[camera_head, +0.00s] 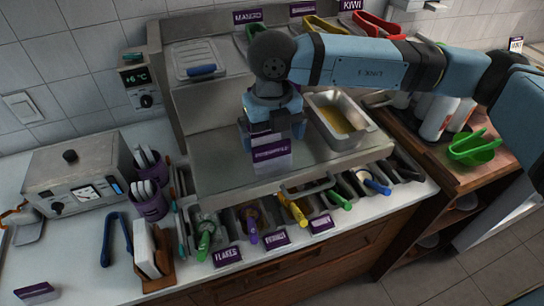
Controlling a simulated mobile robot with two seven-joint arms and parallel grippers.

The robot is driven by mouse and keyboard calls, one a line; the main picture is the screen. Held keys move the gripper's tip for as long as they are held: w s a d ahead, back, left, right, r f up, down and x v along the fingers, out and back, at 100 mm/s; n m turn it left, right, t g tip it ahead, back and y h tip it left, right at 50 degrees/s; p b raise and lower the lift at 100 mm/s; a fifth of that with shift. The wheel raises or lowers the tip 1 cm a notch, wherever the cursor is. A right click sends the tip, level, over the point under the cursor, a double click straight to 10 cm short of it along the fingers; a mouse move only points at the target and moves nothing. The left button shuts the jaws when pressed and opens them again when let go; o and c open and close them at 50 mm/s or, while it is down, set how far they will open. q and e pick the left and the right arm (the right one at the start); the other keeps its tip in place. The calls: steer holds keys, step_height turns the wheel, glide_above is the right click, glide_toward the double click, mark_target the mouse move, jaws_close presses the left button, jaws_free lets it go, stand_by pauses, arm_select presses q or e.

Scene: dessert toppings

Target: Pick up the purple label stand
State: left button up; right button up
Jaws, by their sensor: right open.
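A purple label stand (271,150) with white lettering stands on the front part of the steel shelf, below my right gripper (272,130). My right arm comes in from the right, and the gripper points down with its jaws open. The fingers are at the stand's top edge and hide part of it; I cannot tell if they touch it. Other purple label stands show: one reading FLAKES (227,254) on the counter front, MANGO (248,16) and KIWI (351,5) at the back top. My left gripper is not in view.
A steel pan with yellow filling (368,137) stands right of the gripper. Topping bins with coloured-handled tools line the shelf's front. A steel appliance (75,185), purple cups (150,205), and a napkin holder (160,270) stand at left. A green bowl (474,150) is at right.

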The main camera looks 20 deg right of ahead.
mark_target(273, 150)
steer(key=f, duration=0.1)
steer(key=f+p, duration=0.1)
steer(key=f, duration=0.1)
steer(key=shift+s+f, duration=0.3)
steer(key=shift+f, duration=0.65)
steer(key=c, duration=0.7)
steer(key=shift+a+r, duration=0.1)
steer(key=shift+r, duration=0.05)
